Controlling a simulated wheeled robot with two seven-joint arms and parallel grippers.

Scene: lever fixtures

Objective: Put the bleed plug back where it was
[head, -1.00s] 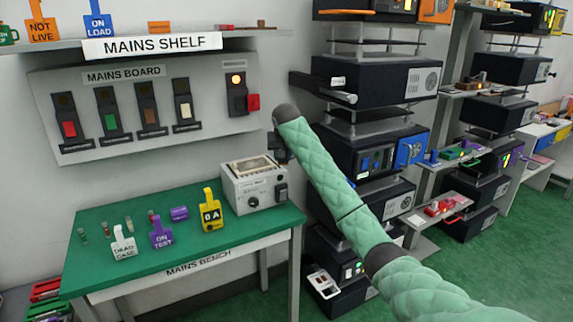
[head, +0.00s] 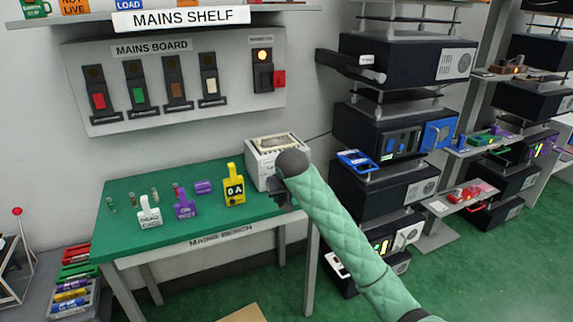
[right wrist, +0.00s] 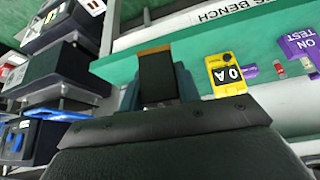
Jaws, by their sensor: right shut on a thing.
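My right gripper (head: 280,192) is at the front right corner of the mains bench (head: 135,236), just in front of the grey-white instrument box (head: 262,165). In the right wrist view my right gripper (right wrist: 158,92) is shut on a dark block with a brown edge (right wrist: 155,50), seen between its fingers. I cannot tell from its look whether this block is the bleed plug. The mains board (head: 160,55) on the wall has several levers. At its right end is a unit with a lit amber lamp (head: 262,55) and a red block (head: 279,79). My left gripper is out of view.
On the bench stand a yellow "0 A" tag (head: 235,188), a purple tag (head: 184,205), a white tag (head: 149,212), a purple cylinder (head: 203,187) and several small cylinders. Dark equipment stacks (head: 390,130) stand to the right. The bench's front middle is clear.

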